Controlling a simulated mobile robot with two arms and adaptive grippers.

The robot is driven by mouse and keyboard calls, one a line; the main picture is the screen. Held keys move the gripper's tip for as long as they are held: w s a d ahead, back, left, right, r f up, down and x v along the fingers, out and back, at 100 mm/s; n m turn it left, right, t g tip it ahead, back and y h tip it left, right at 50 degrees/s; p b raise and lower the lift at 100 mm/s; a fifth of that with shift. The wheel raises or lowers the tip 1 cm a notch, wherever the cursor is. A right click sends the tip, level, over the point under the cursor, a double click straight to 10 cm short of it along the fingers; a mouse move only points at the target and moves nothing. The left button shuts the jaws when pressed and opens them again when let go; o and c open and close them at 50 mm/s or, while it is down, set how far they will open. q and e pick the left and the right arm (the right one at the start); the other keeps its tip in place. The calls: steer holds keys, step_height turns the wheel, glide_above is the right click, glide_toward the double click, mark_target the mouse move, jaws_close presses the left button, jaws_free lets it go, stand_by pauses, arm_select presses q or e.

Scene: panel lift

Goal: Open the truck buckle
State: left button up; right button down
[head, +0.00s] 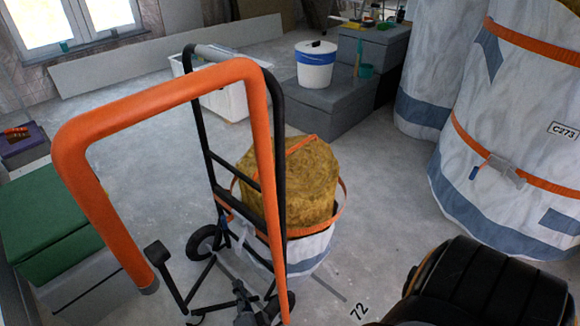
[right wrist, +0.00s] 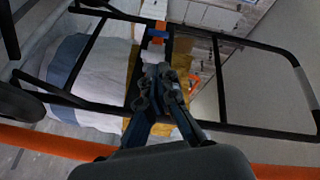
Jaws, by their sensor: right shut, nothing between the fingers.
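A black hand truck (head: 206,148) stands in the middle of the head view, against a white bag (head: 310,250) filled with yellow-brown material (head: 300,180). An orange strap (head: 340,205) runs around the bag. In the right wrist view, a small blue and orange piece (right wrist: 157,32), perhaps the truck buckle, shows between the black frame bars, beyond the fingertips. My right gripper (right wrist: 160,72) is shut and empty, pointing toward that piece; contact cannot be judged. In the head view it appears low, beside the orange tube (head: 262,300). My left gripper is not seen.
A thick orange tube (head: 160,95) arches across the left foreground. Large strapped bags (head: 520,130) stand at right. Grey boxes (head: 330,105) with a white bucket (head: 316,68) stand behind. A green-topped box (head: 45,215) is at left.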

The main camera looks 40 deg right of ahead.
steer(key=s+a+f+n+g+y+p, duration=0.1)
steer(key=s+f+n+g+y+p, duration=0.1)
steer(key=s+n+g+p, duration=0.3)
steer(key=s+a+f+n+g+y+p, duration=0.1)
steer(key=s+f+n+g+y+p, duration=0.2)
steer(key=s+n+p, duration=0.7)
steer(key=shift+s+a+n+g+y+p, duration=0.3)
steer(key=shift+s+g+y+p, duration=0.8)
steer(key=shift+s+p, duration=2.3)
steer(key=shift+s+d+b, duration=0.1)
steer(key=shift+s+b, duration=0.25)
steer(key=shift+b, duration=0.05)
